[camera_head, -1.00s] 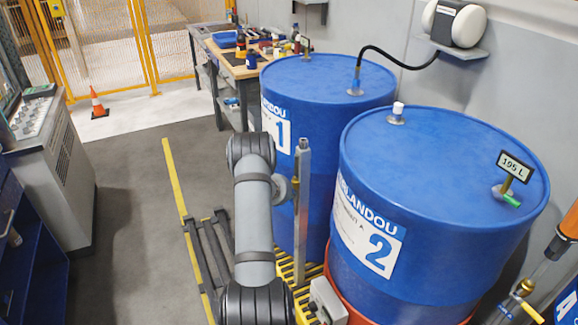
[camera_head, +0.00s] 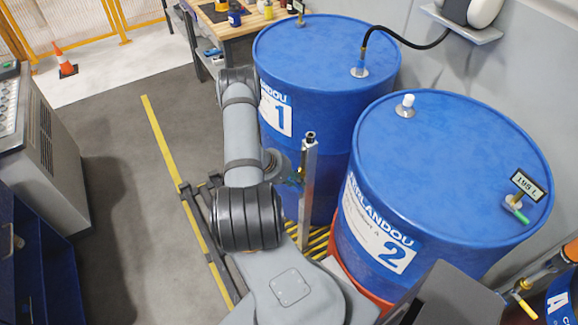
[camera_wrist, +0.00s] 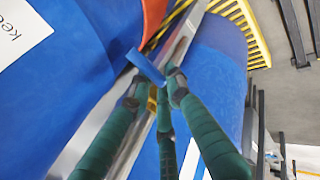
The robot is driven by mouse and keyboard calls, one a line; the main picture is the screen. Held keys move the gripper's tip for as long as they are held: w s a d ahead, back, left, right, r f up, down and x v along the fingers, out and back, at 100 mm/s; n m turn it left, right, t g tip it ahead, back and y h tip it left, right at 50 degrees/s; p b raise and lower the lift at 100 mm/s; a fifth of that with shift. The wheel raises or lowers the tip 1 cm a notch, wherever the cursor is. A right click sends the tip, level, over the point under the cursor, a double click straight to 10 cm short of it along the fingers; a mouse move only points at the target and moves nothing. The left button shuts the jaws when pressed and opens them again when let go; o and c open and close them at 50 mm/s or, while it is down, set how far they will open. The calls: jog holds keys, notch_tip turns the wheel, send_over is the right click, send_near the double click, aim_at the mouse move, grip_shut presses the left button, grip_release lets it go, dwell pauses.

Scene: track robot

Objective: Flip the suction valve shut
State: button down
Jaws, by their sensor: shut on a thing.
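A small blue lever-like piece (camera_wrist: 146,67) lies between my fingertips in the wrist view, against a grey metal post. I take it for the suction valve's handle, but the valve body is hidden. My gripper (camera_wrist: 154,84) has green-wrapped fingers closed on this piece. A bit of yellow shows between the fingers. In the head view the grey post (camera_head: 308,195) stands upright in front of the blue drums, and my gripper (camera_head: 294,178) is at its left side, mostly hidden by my arm.
Drum 1 (camera_head: 320,65) and drum 2 (camera_head: 450,165) stand close behind and right of the post. A yellow-handled fitting (camera_head: 524,304) is at the lower right. A workbench (camera_head: 235,42) stands at the back. The floor (camera_head: 115,180) at left is clear.

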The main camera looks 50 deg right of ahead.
jog(key=shift+w, duration=0.1)
dwell(0.4)
jog(key=c, duration=1.6)
grip_release()
jog(key=shift+c, duration=0.2)
jog(key=v, duration=1.2)
